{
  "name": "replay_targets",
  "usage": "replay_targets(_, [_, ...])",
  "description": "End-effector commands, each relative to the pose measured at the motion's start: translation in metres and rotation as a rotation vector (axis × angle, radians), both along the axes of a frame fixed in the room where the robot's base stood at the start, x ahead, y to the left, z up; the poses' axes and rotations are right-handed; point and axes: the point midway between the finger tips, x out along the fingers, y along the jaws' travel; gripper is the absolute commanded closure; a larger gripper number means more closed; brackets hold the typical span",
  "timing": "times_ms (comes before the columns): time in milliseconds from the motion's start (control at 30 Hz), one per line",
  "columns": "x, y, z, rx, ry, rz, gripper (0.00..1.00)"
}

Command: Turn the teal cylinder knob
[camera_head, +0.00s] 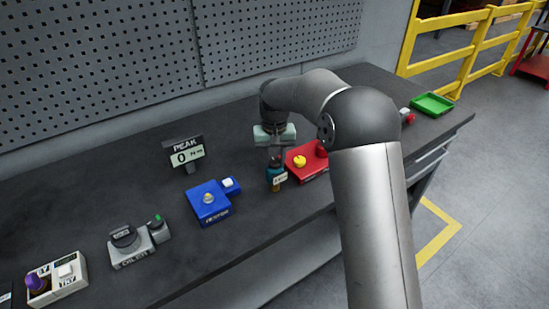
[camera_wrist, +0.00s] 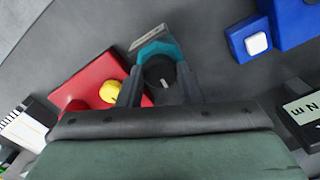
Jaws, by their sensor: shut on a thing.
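The teal cylinder knob (camera_head: 276,167) stands on the dark workbench between a blue box and a red box. A small tag sits at its front. In the wrist view the teal body (camera_wrist: 158,50) shows beyond my fingertips, with a dark round top (camera_wrist: 160,71) bearing a light pointer line. My gripper (camera_head: 275,153) points down over the knob. In the wrist view my gripper (camera_wrist: 161,84) has one finger on each side of the dark top and is shut on it. The finger contact is partly hidden in the head view.
The blue box (camera_head: 209,203) stands to the left and the red box (camera_head: 310,164) with a yellow knob (camera_head: 299,161) close on the right. A display (camera_head: 185,155) reading 0 stands behind. A green tray (camera_head: 432,104) lies far right.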

Motion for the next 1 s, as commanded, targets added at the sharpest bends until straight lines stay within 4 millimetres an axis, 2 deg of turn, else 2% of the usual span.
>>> replay_targets(300, [0.0004, 0.0006, 0.0014, 0.002, -0.003, 0.088, 0.91])
replay_targets(767, [0.0004, 0.0006, 0.0015, 0.001, -0.003, 0.099, 0.91])
replay_targets(800, [0.0004, 0.0006, 0.0015, 0.001, -0.003, 0.099, 0.57])
replay_targets(833, [0.0004, 0.0006, 0.0015, 0.001, -0.003, 0.099, 0.48])
replay_targets(867, [0.0004, 0.0006, 0.0014, 0.001, -0.003, 0.099, 0.45])
replay_targets(1000, [0.0003, 0.0003, 0.0009, 0.001, -0.002, 0.098, 0.45])
